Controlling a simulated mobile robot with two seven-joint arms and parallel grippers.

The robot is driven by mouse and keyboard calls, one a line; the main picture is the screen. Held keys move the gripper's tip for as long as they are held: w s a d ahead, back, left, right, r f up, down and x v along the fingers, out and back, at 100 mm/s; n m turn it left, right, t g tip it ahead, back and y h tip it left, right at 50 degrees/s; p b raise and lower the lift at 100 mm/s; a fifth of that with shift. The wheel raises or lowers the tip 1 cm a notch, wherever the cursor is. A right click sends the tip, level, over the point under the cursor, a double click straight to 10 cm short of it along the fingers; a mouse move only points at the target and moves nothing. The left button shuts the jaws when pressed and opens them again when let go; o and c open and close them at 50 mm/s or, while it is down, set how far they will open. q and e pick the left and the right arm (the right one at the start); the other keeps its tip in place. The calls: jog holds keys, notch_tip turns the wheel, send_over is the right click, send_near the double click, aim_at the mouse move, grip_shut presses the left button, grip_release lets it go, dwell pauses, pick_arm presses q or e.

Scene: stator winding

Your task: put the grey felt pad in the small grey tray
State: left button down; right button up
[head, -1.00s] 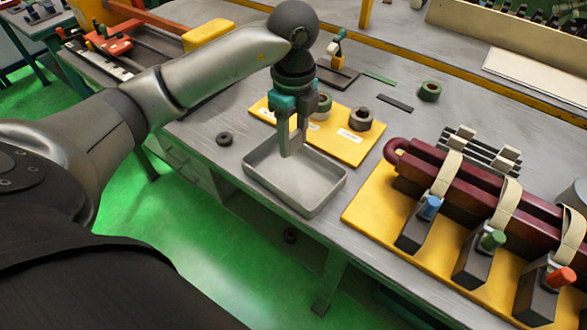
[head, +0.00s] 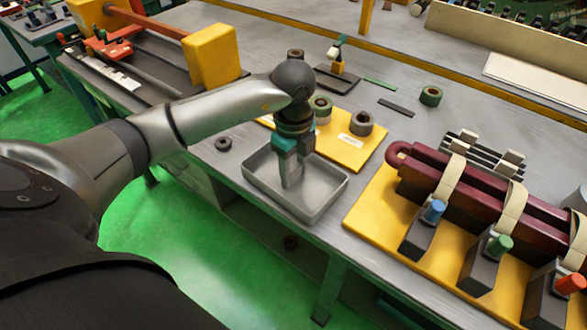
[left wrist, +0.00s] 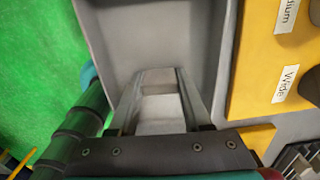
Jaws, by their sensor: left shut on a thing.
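The small grey tray (head: 326,190) lies on the grey workbench near its front edge; it also fills the upper middle of the left wrist view (left wrist: 152,32). My left gripper (head: 292,182) points down with its fingertips inside the tray's outline. In the left wrist view its two fingers (left wrist: 158,78) stand slightly apart, shut on a flat light-grey piece, which I take for the grey felt pad (left wrist: 161,110). The fingers hide most of the pad in the head view. I cannot tell whether it touches the tray floor. My right gripper is not in view.
A yellow board (head: 347,153) with labelled tape rolls (head: 361,123) lies just behind the tray. A dark ring (head: 223,144) lies left of it. To the right, a yellow base (head: 365,220) carries a dark red coil and clamps with coloured knobs.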

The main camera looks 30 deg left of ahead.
aim_at(293, 167)
pick_arm(q)
jog(key=shift+c, duration=1.8)
grip_release()
jog(key=shift+f, duration=0.1)
jog(key=shift+r, duration=0.4)
notch_tip(293, 167, up, 12)
jog(key=p, duration=0.2)
jog(key=shift+f, duration=0.2)
